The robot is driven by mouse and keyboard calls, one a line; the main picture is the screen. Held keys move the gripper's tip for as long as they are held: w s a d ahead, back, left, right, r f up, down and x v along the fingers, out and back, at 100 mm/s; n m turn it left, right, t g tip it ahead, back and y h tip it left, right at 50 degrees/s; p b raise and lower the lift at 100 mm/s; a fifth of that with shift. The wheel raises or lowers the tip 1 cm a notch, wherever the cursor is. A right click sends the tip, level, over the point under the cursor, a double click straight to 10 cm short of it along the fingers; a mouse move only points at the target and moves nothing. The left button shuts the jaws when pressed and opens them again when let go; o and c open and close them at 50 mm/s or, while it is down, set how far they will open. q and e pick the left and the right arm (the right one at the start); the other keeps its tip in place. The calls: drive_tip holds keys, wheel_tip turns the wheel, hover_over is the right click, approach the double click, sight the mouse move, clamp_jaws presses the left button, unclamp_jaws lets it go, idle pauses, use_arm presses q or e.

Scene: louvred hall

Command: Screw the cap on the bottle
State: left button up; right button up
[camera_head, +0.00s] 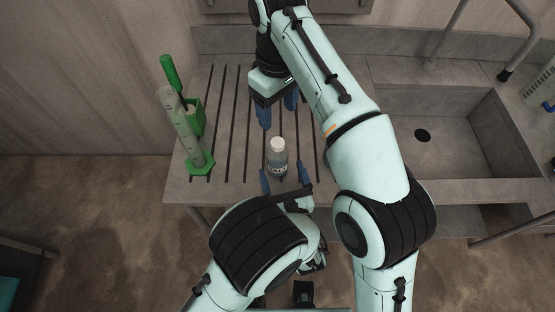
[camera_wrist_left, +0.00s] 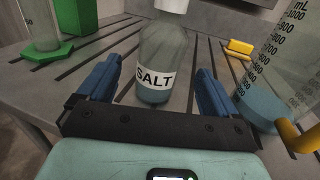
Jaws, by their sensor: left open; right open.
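The clear bottle (camera_head: 278,164) stands upright on the slotted drainboard, near its front edge. In the left wrist view the bottle (camera_wrist_left: 162,60) carries a label reading SALT. A white cap (camera_head: 278,143) sits on top of it. The cap (camera_wrist_left: 172,4) is cut off by the upper edge of the left wrist view, and I cannot tell how tightly it sits. My left gripper (camera_head: 284,178) is open, its blue fingers on either side of the bottle's lower part with gaps. My right gripper (camera_head: 277,108) is open and empty, behind the bottle and pointing downward.
A green-based measuring cylinder (camera_head: 190,135) and a green holder (camera_head: 194,117) stand left on the drainboard. A sink (camera_head: 440,130) with a tap is at right. In the left wrist view, a graduated vessel (camera_wrist_left: 285,65) and a yellow object (camera_wrist_left: 238,47) are to the right.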

use_arm(q)
drive_tip(key=v, duration=0.8)
drive_tip(key=shift+b, duration=0.45)
